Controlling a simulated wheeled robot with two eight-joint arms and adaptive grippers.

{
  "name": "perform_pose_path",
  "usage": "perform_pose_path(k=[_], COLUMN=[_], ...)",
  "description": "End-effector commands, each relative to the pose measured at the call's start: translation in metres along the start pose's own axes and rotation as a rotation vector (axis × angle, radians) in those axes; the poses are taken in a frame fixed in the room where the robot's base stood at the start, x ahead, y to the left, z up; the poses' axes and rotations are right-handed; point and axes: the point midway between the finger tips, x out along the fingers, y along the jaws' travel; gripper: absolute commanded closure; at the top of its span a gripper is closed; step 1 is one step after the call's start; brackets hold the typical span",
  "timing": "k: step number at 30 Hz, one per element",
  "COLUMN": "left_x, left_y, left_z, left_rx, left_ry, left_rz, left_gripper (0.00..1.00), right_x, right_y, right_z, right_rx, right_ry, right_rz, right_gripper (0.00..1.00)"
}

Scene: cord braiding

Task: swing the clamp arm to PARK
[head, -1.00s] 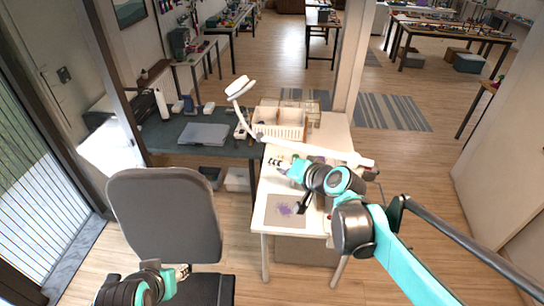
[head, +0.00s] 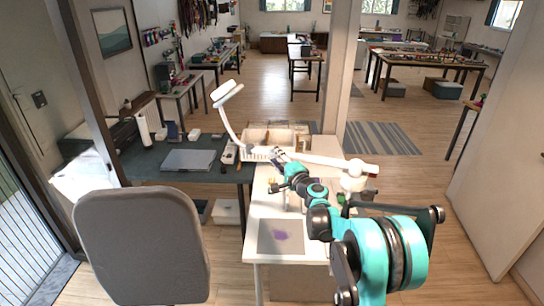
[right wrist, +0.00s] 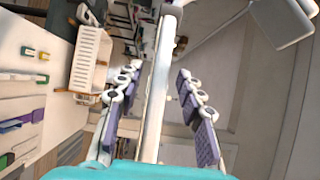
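The clamp arm (head: 325,160) is a white jointed lamp arm over the white table. Its lower bar runs leftward from a white mount (head: 354,178), then a thin curved part rises to a flat lamp head (head: 227,93). In the right wrist view, the white bar (right wrist: 160,85) runs lengthwise between the fingers. My right gripper (head: 279,158) is at the bar's left part. Its purple-padded fingers (right wrist: 157,75) stand open on both sides, with a gap visible to the bar on each side. I see no PARK mark. My left gripper is out of view.
A cream basket (head: 270,138) stands behind the bar. A dark desk (head: 150,165) with a closed laptop (head: 189,160) is at the left. A grey chair (head: 140,240) stands in front of it.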

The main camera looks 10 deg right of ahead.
Motion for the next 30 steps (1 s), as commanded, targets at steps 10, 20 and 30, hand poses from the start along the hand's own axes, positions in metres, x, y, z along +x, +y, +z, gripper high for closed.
perform_pose_path(k=[10,20,30], left_x=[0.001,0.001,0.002], left_y=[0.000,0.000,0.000], left_z=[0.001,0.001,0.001], left_rx=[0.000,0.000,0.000], left_ry=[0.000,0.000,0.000], left_rz=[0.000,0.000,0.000], left_gripper=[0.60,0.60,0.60], right_x=[0.027,0.027,0.023], right_y=[0.000,0.000,0.001], right_z=[0.001,0.001,0.004], right_rx=[-0.001,-0.001,-0.001], right_ry=[-0.001,-0.001,-0.016], right_rz=[0.000,0.000,0.001], right_gripper=[0.62,1.00,1.00])
